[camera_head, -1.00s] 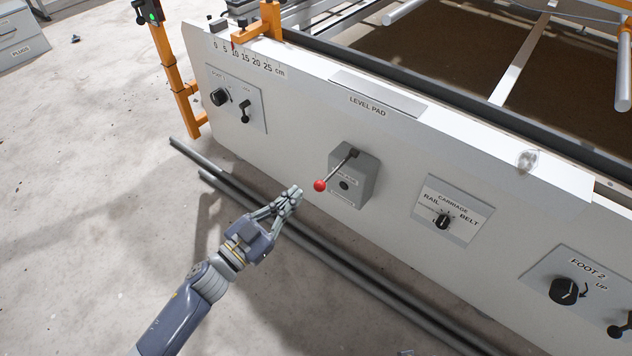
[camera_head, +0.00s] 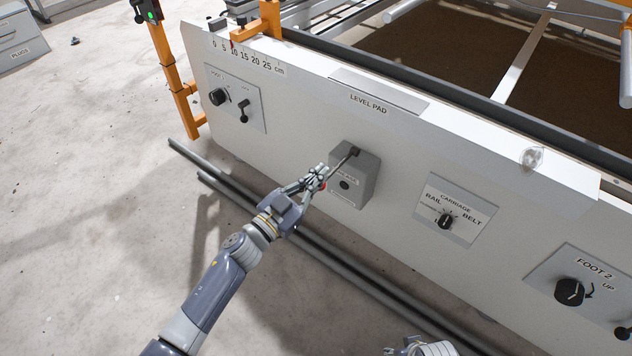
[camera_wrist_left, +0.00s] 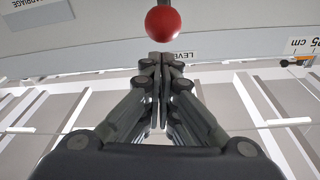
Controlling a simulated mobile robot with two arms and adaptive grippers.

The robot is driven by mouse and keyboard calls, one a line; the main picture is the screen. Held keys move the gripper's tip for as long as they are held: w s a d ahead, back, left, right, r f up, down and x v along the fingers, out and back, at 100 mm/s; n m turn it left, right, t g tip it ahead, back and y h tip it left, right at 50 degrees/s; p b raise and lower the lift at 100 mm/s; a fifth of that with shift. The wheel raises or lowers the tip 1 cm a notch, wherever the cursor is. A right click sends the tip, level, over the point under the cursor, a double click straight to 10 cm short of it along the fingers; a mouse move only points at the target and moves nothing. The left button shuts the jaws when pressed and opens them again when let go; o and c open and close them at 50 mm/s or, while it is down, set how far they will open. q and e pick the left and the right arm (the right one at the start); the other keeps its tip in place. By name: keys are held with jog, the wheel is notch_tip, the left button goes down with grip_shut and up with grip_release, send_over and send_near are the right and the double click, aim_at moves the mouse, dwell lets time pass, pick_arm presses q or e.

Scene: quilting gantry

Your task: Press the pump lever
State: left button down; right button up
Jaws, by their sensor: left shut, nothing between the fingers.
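The pump lever is a thin rod (camera_head: 342,164) with a red ball knob, on a grey box (camera_head: 366,180) fixed to the white panel. My left gripper (camera_head: 322,172) is shut and empty at the lever's knob end and hides most of the knob in the head view. In the left wrist view the red knob (camera_wrist_left: 163,23) is just beyond the shut fingertips (camera_wrist_left: 160,56). I cannot tell whether they touch. Part of my right gripper (camera_head: 412,346) shows at the bottom edge of the head view; its fingers are not clear.
The white panel (camera_head: 290,135) also carries a carriage selector (camera_head: 446,221), a foot knob (camera_head: 569,291) at right and another knob and small lever at left. Dark rails (camera_head: 300,256) lie on the floor below.

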jog(key=shift+w+r, duration=0.15)
jog(key=shift+r, duration=0.6)
jog(key=shift+b, duration=0.3)
